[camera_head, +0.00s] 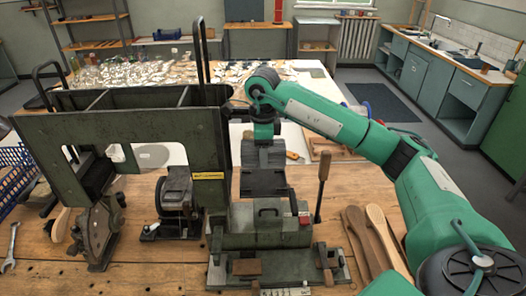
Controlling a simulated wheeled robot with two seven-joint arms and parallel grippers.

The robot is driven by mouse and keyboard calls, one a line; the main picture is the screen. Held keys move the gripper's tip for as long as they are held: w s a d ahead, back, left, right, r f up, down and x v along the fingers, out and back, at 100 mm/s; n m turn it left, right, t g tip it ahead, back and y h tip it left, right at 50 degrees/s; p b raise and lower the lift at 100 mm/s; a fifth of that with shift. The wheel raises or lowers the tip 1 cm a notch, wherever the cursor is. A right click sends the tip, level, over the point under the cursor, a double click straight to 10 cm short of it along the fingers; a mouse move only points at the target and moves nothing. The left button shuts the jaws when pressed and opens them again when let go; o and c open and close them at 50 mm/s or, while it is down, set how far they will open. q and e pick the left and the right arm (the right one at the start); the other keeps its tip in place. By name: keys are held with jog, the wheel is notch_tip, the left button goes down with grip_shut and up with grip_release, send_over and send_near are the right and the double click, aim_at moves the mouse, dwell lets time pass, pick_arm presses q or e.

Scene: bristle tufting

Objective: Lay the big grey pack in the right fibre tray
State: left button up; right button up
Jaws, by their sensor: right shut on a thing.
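My right gripper (264,172) hangs at the end of the green arm, pointing down just right of the tufting machine (140,130). It is shut on a dark grey block, which looks like the big grey pack (264,184); the fingertips are hard to make out. The block is behind the grey-green box at the machine's front, and its lower edge is partly hidden. An open dark trough (140,86) with dividers runs along the machine's top, left of my gripper. I cannot tell whether its right part is the right fibre tray. My left gripper is out of view.
A grey-green box with a handle (268,222) stands at the front, with an upright wooden handle (323,168) beside it. Wooden handles (375,238) lie to its right. A wrench (10,248) and blue basket (14,175) are at left. A cluttered table (310,66) stands behind.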

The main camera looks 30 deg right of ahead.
jog(key=shift+f+b, duration=1.25)
jog(key=shift+f, duration=0.15)
dwell(2.0)
jog(key=o, duration=1.5)
jog(key=shift+c, duration=0.2)
jog(key=shift+r, duration=0.1)
jog(key=shift+r+p, duration=2.35)
jog(key=shift+r, duration=1.55)
jog(key=shift+f, duration=0.1)
